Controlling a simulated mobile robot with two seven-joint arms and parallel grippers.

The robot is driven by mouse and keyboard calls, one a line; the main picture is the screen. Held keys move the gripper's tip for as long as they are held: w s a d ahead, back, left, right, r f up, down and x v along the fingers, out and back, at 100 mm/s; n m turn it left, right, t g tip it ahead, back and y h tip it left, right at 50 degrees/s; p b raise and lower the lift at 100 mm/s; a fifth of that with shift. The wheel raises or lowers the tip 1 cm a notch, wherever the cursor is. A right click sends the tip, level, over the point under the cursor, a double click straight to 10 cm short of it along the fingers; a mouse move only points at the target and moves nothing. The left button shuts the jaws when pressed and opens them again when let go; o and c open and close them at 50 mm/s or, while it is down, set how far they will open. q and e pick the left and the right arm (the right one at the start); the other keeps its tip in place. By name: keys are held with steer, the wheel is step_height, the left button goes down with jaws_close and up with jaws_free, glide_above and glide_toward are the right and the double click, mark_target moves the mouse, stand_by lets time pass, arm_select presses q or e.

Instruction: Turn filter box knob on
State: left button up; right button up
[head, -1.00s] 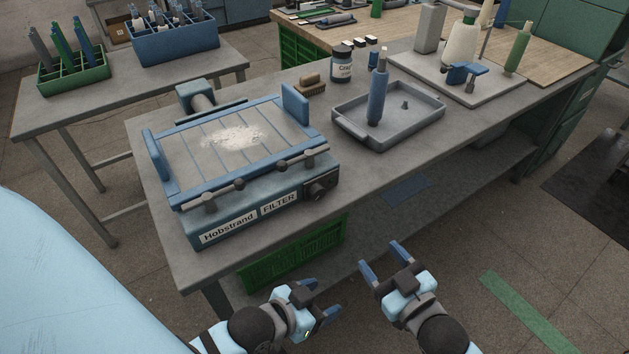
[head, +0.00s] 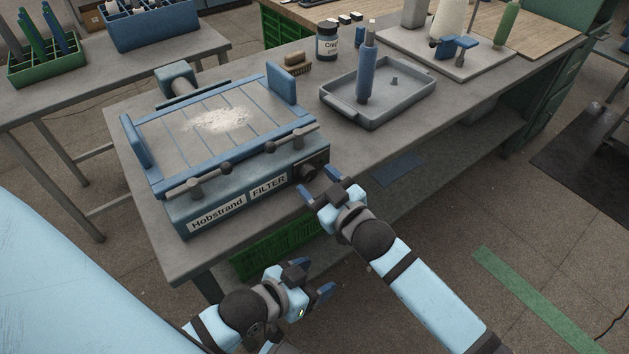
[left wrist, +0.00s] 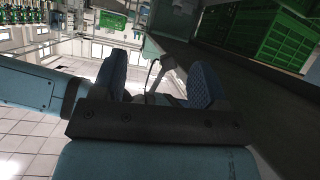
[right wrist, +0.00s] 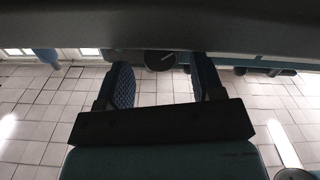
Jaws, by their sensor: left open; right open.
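The filter box (head: 215,185) is a blue-grey unit labelled "Hobstrand FILTER" on the grey bench, with pale powder on its slatted top. Its dark round knob (head: 313,172) is on the front face at the right end. My right gripper (head: 319,184) is open just in front of the knob, apart from it as far as I can tell. In the right wrist view the dark knob (right wrist: 160,62) shows between the two open fingers. My left gripper (head: 318,277) is open and empty, low in front of the bench. The left wrist view shows its spread fingers (left wrist: 160,80) with nothing between.
A grey tray (head: 405,108) with a blue spindle (head: 366,75) stands to the right. A green crate (head: 265,252) is under the bench.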

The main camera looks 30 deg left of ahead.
steer(key=shift+w+a, duration=0.25)
steer(key=shift+a, duration=0.4)
arm_select(q)
steer(key=shift+r, duration=0.2)
